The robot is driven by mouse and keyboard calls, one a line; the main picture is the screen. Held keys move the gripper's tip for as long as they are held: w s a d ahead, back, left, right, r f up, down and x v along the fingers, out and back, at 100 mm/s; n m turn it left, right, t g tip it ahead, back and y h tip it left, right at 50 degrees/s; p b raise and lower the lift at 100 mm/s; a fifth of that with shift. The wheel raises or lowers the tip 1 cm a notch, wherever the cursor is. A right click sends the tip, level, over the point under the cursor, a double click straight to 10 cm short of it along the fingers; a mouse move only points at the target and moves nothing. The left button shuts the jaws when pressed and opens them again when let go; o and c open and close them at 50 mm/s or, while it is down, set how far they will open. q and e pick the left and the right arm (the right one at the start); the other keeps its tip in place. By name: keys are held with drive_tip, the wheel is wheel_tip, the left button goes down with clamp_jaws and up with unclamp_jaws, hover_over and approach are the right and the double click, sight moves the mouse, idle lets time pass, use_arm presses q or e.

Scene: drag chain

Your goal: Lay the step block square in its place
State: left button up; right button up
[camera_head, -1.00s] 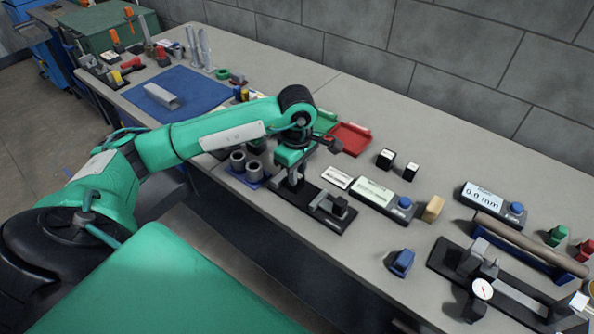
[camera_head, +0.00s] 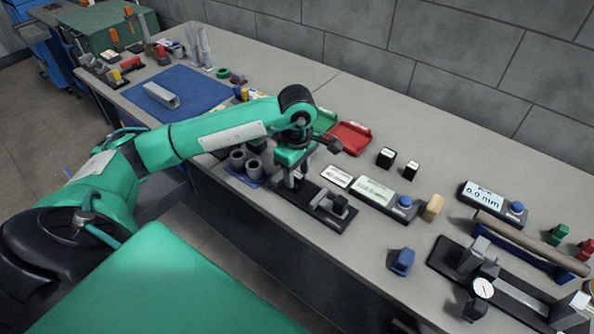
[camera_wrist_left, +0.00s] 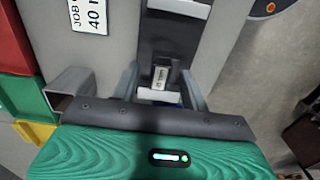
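My left gripper (camera_head: 294,181) points down over the left end of a dark fixture base (camera_head: 345,222). In the left wrist view its two fingers (camera_wrist_left: 161,82) stand apart. Between them is a small block with a white label (camera_wrist_left: 160,77), with a gap to each fingertip. A pale bar (camera_wrist_left: 158,96) lies just below it in the picture; I cannot tell if the fingers touch it. I cannot tell for sure which piece is the step block. Grey blocks (camera_head: 331,205) sit on the fixture's middle. My right gripper is out of view.
A display unit with a blue knob (camera_head: 375,191) and a white card (camera_head: 337,176) lie behind the fixture. A red tray (camera_head: 350,138) is further back. Grey cylinders (camera_head: 246,162) stand left of the gripper. A dial gauge stand (camera_head: 484,288) is at right.

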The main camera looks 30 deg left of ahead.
use_arm(q)
drive_tip(key=shift+r, duration=0.65)
wheel_tip(320, 180, up, 12)
drive_tip(key=b, duration=0.1)
drive_tip(key=shift+r+b, duration=0.25)
drive_tip(key=shift+b, duration=0.15)
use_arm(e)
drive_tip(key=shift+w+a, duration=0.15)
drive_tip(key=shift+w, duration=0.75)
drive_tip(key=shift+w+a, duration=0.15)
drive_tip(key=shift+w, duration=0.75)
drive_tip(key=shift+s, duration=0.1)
use_arm(q)
drive_tip(key=shift+f, duration=0.1)
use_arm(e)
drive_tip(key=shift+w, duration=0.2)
